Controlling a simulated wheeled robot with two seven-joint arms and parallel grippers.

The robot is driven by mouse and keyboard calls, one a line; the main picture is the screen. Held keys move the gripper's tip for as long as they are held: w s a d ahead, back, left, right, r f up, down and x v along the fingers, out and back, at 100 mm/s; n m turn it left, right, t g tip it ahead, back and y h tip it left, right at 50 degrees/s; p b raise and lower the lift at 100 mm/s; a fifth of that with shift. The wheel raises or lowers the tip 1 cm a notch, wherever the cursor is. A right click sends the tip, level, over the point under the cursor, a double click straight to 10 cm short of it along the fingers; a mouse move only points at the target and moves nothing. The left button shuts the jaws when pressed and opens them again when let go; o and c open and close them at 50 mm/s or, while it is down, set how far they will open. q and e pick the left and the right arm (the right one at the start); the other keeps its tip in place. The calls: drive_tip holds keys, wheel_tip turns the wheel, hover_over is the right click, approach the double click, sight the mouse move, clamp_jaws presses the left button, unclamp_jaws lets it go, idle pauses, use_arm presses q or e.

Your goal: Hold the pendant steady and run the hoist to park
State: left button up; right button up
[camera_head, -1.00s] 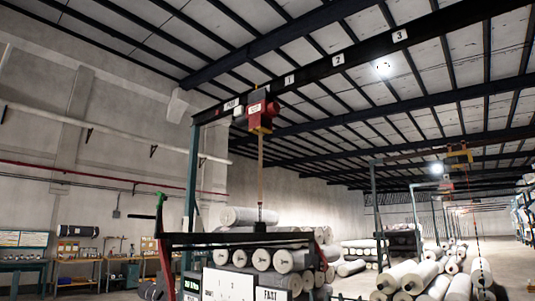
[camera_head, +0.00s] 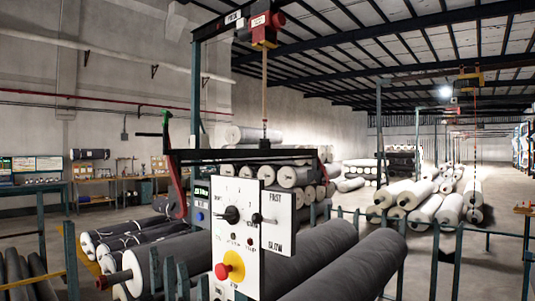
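The pendant (camera_head: 234,250) is a white control panel in the lower middle of the head view. It carries a black selector knob (camera_head: 232,214), a slide scale marked FAST at the top and SLOW at the bottom, and a red push button (camera_head: 222,271) on a yellow plate. Neither of my grippers shows.
A green-tipped crank (camera_head: 165,122) stands left of the crossbar. Large dark rolls (camera_head: 340,266) lie right of the pendant, with more rolls at left. A green post fence (camera_head: 440,237) crosses at right. Pale rolls (camera_head: 425,209) lie beyond it, beside open floor.

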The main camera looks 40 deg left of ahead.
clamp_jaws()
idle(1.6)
